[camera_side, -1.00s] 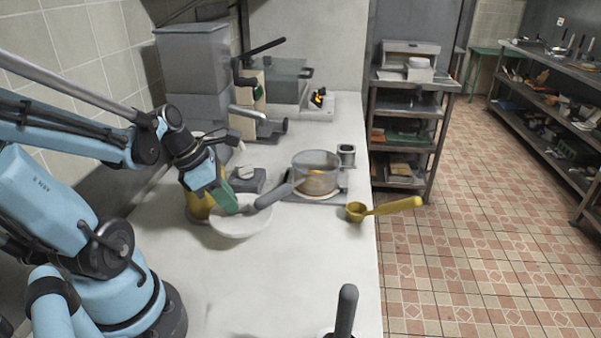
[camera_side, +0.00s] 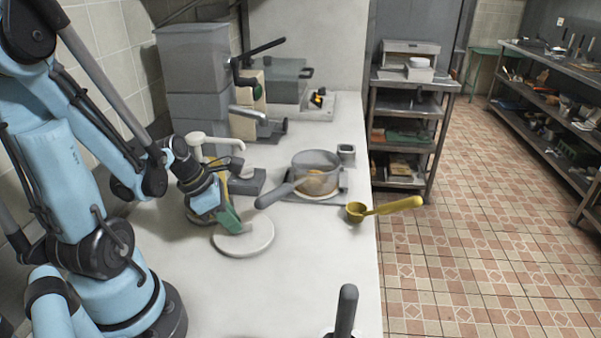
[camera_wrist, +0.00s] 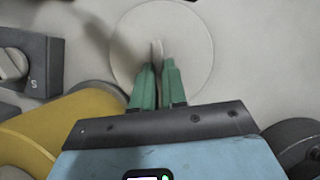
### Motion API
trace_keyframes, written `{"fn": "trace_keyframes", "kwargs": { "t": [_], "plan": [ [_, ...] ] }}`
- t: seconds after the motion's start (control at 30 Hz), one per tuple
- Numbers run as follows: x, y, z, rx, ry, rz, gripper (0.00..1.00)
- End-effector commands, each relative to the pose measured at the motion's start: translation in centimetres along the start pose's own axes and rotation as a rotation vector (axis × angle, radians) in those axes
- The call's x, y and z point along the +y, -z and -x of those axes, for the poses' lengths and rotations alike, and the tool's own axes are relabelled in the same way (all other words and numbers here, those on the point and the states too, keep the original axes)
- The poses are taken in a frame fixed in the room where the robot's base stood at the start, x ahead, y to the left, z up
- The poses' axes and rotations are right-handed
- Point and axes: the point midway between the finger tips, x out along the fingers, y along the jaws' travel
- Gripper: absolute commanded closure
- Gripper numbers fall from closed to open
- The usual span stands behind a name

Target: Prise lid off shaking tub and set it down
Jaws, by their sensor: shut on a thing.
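The lid (camera_side: 245,243) is a pale round disc lying flat at or just above the counter; I cannot tell if it touches. My gripper (camera_side: 232,224) reaches down to it with green fingers. In the wrist view the fingers (camera_wrist: 159,85) are shut on a small grip near the middle of the lid (camera_wrist: 195,50). A clear round tub (camera_side: 316,172) with a long grey handle and orange contents stands behind and to the right, open at the top, on a grey base.
A yellow scoop (camera_side: 385,208) lies near the counter's right edge. A dark upright handle (camera_side: 346,308) is at the front. The counter (camera_side: 310,260) between is clear.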

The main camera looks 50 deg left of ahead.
Motion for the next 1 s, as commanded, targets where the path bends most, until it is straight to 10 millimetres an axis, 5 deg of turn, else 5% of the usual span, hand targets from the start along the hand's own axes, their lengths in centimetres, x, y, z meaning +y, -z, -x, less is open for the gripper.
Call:
{"fn": "trace_keyframes", "kwargs": {
  "t": [0.07,0.1,0.27,0.67,1.0],
  "plan": [
    [0.0,0.0,0.0,0.000,0.000,0.000,1.00],
    [0.0,0.0,0.0,0.000,0.000,0.000,0.83],
    [0.0,0.0,0.0,0.000,0.000,0.000,0.59],
    [0.0,0.0,0.2,0.000,0.000,0.000,0.58],
    [0.0,0.0,2.4,0.000,-0.001,0.002,0.58]
  ]
}}
